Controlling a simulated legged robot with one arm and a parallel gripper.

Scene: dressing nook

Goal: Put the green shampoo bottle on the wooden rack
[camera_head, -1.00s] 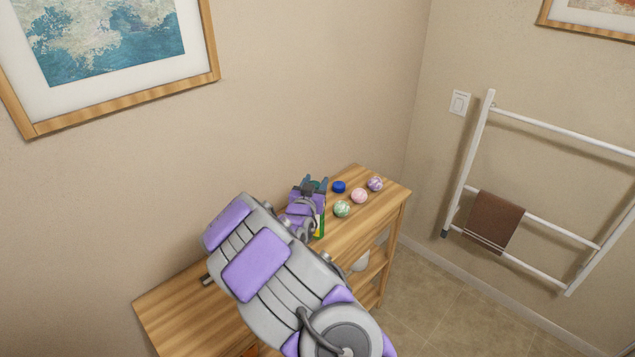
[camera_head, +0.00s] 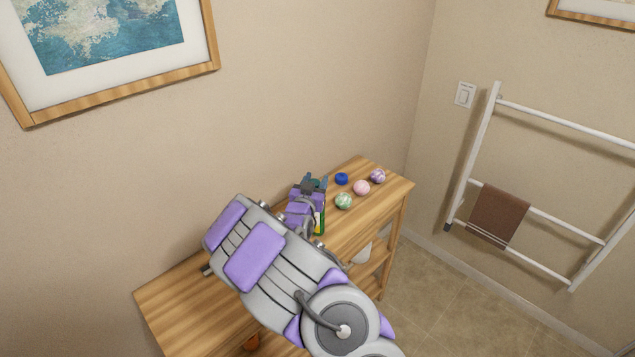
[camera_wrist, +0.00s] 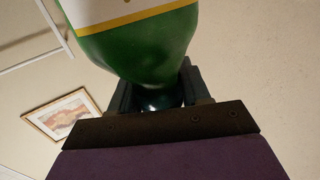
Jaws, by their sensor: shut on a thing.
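My gripper (camera_head: 314,183) is shut on the green shampoo bottle (camera_head: 321,222), over the wooden rack (camera_head: 362,232). In the wrist view the green bottle (camera_wrist: 150,48), with a white and yellow label, fills the top middle, its narrow end between my fingers (camera_wrist: 160,95). In the head view my gripper and arm hide most of the bottle, with a strip of green and yellow showing. I cannot tell whether its base touches the rack's top.
A blue round item (camera_head: 341,179), a green ball (camera_head: 343,201), a pink ball (camera_head: 361,187) and a purple ball (camera_head: 378,176) sit on the rack's right part, close to the bottle. A white towel rail (camera_head: 473,157) with a brown towel (camera_head: 498,215) stands right.

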